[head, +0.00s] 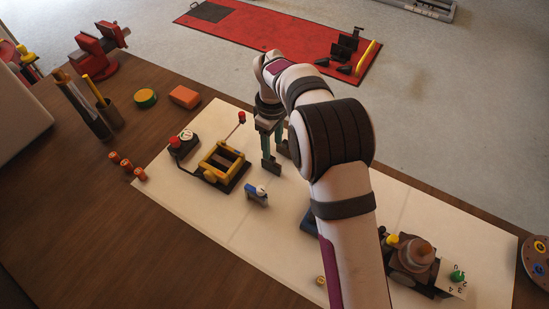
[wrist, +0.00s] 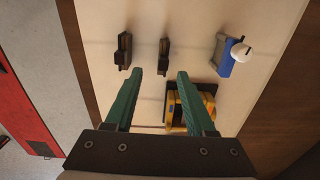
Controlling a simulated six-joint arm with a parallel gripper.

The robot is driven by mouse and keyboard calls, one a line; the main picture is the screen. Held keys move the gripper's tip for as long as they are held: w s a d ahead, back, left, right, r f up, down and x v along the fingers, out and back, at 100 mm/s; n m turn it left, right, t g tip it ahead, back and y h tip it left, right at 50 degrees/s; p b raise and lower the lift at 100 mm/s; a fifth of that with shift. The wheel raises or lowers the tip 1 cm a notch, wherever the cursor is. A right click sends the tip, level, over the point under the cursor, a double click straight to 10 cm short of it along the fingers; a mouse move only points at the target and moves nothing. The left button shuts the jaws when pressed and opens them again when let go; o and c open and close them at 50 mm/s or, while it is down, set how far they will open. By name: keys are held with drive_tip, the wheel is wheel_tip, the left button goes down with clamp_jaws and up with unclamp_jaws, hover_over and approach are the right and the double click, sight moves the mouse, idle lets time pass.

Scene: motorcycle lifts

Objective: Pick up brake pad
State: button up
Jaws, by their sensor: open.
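Two dark upright blocks that look like brake pads stand side by side on the cream mat (head: 190,217). In the wrist view the left block (wrist: 124,52) and the right block (wrist: 164,57) lie just beyond my fingertips. In the head view one block (head: 270,165) shows below my gripper (head: 271,142), and the other is partly hidden behind my fingers and arm. My gripper, also in the wrist view (wrist: 161,73), has two teal fingers spread apart with nothing between them. The blocks appear apart from the fingers, but exact height is unclear.
A yellow frame (head: 206,174) on a dark base stands left of my gripper. A brown round device (head: 413,254) stands at right. The mat's lower-left part is clear.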

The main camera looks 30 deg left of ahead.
sight(272, 157)
drive_tip(key=f, duration=0.7)
drive_tip(key=shift+s+f, duration=0.3)
clamp_jaws()
